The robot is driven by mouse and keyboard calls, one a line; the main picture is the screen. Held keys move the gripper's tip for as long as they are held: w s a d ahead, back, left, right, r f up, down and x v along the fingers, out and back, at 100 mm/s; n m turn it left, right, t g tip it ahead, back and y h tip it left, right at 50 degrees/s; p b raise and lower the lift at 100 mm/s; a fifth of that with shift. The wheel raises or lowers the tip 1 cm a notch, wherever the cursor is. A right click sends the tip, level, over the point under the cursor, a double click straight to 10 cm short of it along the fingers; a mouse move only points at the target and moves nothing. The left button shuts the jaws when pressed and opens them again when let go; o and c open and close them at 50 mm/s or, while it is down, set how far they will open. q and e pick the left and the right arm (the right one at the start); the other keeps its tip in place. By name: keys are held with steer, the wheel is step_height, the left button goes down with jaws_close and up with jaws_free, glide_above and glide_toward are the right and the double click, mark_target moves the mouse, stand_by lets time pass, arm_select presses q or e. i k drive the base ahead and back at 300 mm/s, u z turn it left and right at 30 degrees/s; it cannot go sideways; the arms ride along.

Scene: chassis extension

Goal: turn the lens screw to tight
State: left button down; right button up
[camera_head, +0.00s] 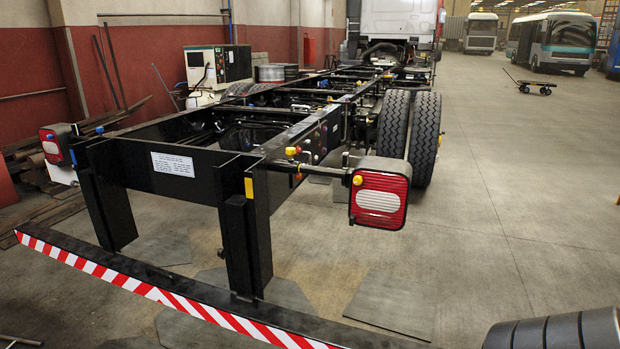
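The right tail light (380,193), with a red lens and a pale centre panel, is mounted at the rear right of the black chassis frame (215,165). A small yellow round part (357,180) shows at its left edge; it may be a screw, but I cannot tell how tight it is. The left tail light (55,145) has a similar red lens with a pale panel. Neither of my grippers is in view.
A red-and-white striped bumper bar (170,293) crosses the front. Dual tyres (425,140) stand behind the right light. A dark ribbed object (560,332) is at the bottom right corner. Planks (50,205) lie at the left wall. The floor on the right is open.

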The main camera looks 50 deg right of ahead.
mark_target(358, 180)
steer(key=z, duration=0.5)
steer(key=i, duration=0.95)
steer(key=z, duration=0.9)
